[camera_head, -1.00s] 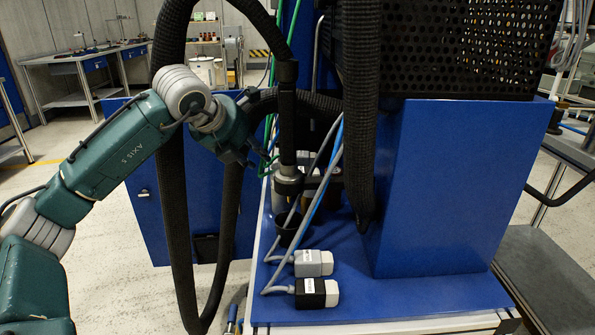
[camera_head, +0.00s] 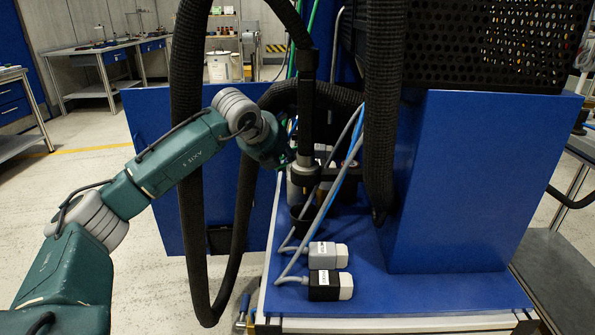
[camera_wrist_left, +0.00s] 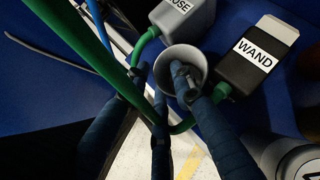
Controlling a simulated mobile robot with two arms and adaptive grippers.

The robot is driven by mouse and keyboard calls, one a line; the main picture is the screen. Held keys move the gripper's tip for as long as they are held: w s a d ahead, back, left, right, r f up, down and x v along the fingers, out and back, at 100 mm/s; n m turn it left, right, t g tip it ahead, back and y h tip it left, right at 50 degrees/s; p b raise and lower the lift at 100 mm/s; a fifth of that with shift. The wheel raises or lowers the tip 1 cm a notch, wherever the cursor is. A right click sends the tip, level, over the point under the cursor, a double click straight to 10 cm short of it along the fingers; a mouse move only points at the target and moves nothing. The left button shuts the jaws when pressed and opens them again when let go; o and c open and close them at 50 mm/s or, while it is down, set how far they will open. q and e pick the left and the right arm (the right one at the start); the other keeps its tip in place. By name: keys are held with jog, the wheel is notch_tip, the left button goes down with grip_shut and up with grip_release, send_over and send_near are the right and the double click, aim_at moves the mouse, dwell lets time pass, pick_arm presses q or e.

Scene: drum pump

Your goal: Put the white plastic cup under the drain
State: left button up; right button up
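The white plastic cup (camera_wrist_left: 182,68) shows from above in the left wrist view, near the labelled plugs. My left gripper (camera_wrist_left: 164,84) is at the cup. One dark finger crosses the cup's mouth from the lower right, its tip at or inside the opening. The other fingers are on the left, outside the rim. Whether they press on the cup wall is not clear. In the head view my left gripper (camera_head: 289,157) is partly hidden behind the hoses at the black vertical pipe, and I cannot make out the cup there. I cannot identify the drain. My right gripper is not in view.
A grey plug (camera_head: 326,255) and a black plug (camera_head: 330,286) lie on the blue platform (camera_head: 425,292). Green cables (camera_wrist_left: 78,40) cross the wrist view. A tall blue box (camera_head: 470,180) stands to the right.

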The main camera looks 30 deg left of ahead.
pick_arm(q)
grip_shut()
